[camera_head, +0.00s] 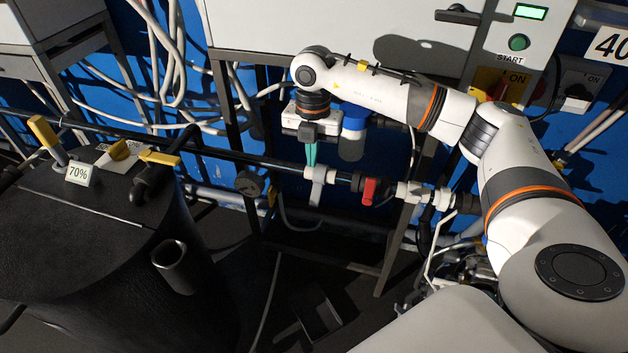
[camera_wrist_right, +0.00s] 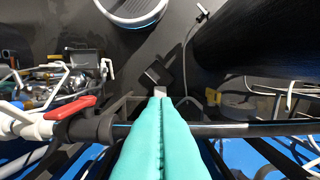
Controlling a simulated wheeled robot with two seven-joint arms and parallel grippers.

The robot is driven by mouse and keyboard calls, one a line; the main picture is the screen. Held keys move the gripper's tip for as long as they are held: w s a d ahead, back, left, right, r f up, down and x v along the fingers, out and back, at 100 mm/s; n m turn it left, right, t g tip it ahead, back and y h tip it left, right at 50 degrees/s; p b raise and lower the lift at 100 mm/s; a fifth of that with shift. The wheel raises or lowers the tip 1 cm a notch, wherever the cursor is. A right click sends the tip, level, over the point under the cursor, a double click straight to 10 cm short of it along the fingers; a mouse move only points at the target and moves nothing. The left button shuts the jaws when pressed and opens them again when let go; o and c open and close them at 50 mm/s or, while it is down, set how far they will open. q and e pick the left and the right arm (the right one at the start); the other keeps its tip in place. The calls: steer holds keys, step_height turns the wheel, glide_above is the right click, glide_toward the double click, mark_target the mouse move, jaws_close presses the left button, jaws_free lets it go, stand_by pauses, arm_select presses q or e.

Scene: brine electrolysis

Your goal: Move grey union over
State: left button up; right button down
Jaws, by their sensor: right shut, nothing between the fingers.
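A light grey fitting (camera_head: 318,184), which looks like the grey union, sits on the dark horizontal pipe (camera_head: 280,163) in the head view, left of a red-handled valve. My right gripper (camera_head: 311,164) points down with its teal fingers closed together, their tips at the fitting's top. I cannot tell whether they touch it. In the right wrist view, the shut fingers (camera_wrist_right: 160,100) cover the pipe's middle. A small light grey piece (camera_wrist_right: 159,91) shows just past the tips; the rest is hidden. My left gripper is not in view.
The red valve handle (camera_head: 369,191) and white fittings (camera_head: 412,193) lie right of the fitting. A blue-capped container (camera_head: 353,140) is behind the pipe, near my right wrist. A black tank (camera_head: 100,235) with yellow-handled valves and a 70% label (camera_head: 78,173) stands at left.

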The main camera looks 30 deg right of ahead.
steer(key=p, duration=0.2)
glide_above(316, 200)
steer(key=s+a, duration=0.1)
steer(key=a, duration=0.1)
step_height(316, 200, down, 10)
steer(key=shift+w+d+f, duration=0.2)
steer(key=shift+d+f, duration=0.1)
steer(key=shift+f, duration=0.25)
steer(key=shift+w+d+f, duration=0.15)
steer(key=shift+d+f, duration=0.1)
steer(key=shift+f, duration=0.3)
steer(key=shift+w+d+f, duration=0.2)
steer(key=shift+f, duration=0.35)
steer(key=shift+d+f+b, duration=0.25)
steer(key=shift+f+b, duration=0.3)
steer(key=shift+f, duration=0.45)
steer(key=shift+a+r, duration=0.1)
steer(key=shift+r, duration=0.1)
